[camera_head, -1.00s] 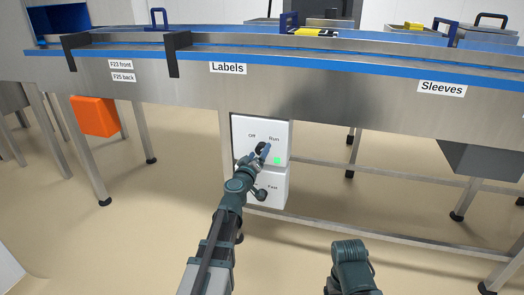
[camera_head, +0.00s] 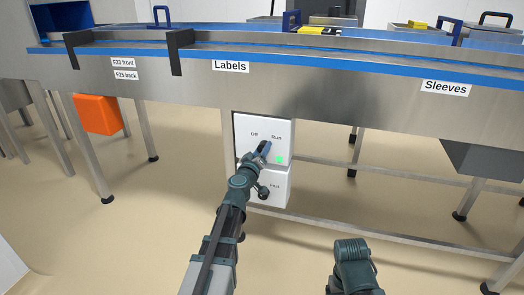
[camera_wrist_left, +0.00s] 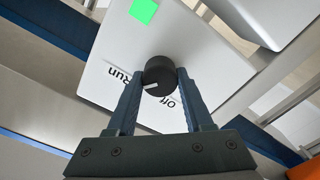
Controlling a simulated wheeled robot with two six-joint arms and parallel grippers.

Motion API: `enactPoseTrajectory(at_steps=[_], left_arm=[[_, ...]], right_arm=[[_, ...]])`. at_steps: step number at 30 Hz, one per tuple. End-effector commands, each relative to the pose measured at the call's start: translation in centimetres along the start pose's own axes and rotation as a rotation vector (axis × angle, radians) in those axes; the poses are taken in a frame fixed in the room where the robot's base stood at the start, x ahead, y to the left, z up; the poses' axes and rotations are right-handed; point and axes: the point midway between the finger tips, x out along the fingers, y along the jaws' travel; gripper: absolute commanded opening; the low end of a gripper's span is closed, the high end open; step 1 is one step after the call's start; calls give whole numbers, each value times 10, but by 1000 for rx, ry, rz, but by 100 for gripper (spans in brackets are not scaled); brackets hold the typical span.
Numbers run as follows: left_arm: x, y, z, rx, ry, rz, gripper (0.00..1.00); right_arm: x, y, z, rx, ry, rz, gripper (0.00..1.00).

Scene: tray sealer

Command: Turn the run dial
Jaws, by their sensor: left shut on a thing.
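The run dial is a round black knob (camera_wrist_left: 158,77) with a white mark, on a white panel (camera_head: 244,130) labelled Off and Run. In the left wrist view its mark points between the two words. My left gripper (camera_wrist_left: 159,80) is shut on the knob, one finger on each side. In the head view my left gripper (camera_head: 263,148) reaches the panel and mostly hides the dial. A green square (camera_head: 281,159) shows on the panel. My right gripper is out of view; only part of my right arm shows at the bottom.
A second black knob (camera_head: 263,192) sits on a lower white box (camera_head: 280,190) marked Fast, close under my left wrist. The steel conveyor (camera_head: 340,95) with the Labels sign runs above. An orange box (camera_head: 98,114) hangs at left. The floor in front is clear.

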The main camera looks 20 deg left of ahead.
Motion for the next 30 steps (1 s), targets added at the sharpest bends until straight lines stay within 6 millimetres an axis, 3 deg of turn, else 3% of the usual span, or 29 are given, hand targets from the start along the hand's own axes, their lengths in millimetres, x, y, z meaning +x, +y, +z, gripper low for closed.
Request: enactPoseTrajectory(at_steps=[11,30], left_arm=[[0,-1,0,-173,0,0,0],[-1,-2,0,-776,1,-1,0]], right_arm=[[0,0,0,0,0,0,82],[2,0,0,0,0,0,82]])
